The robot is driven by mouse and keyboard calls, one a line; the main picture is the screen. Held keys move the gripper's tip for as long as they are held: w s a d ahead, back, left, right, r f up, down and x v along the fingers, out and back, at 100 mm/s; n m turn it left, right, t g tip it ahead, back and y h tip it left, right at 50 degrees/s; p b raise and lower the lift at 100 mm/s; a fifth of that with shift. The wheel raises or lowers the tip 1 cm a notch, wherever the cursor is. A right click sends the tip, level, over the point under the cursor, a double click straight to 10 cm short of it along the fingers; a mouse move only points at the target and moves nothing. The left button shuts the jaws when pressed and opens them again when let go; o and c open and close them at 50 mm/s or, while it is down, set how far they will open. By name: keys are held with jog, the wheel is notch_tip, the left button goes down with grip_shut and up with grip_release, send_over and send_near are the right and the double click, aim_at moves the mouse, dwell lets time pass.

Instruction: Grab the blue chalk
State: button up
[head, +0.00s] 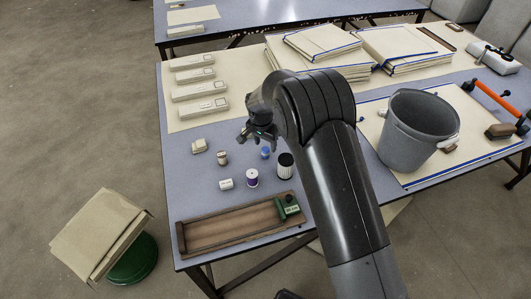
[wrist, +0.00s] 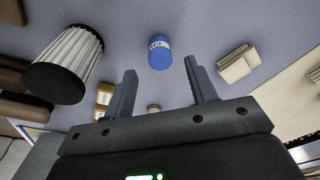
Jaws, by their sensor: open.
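The blue chalk (wrist: 160,52) appears in the wrist view as a small blue cylinder with a pale label band. It lies ahead of my gripper, roughly centred between the two fingers and apart from them. In the head view the blue chalk (head: 265,153) is a small blue spot on the table, just below my gripper (head: 260,138). My gripper is open and empty, with its fingers spread in the wrist view. My arm reaches over the table from the lower right.
A black-and-white ribbed cylinder (head: 285,167) stands close to the chalk. A purple-and-white spool (head: 252,178), a white cylinder (head: 226,184) and a beige block (head: 199,145) are nearby. A wooden tray (head: 215,245) lies at the front edge; a grey bucket (head: 408,145) stands right.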

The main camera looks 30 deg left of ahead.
aim_at(265, 149)
jog(key=f, duration=0.4)
jog(key=shift+w+f, duration=0.2)
jog(key=c, duration=1.1)
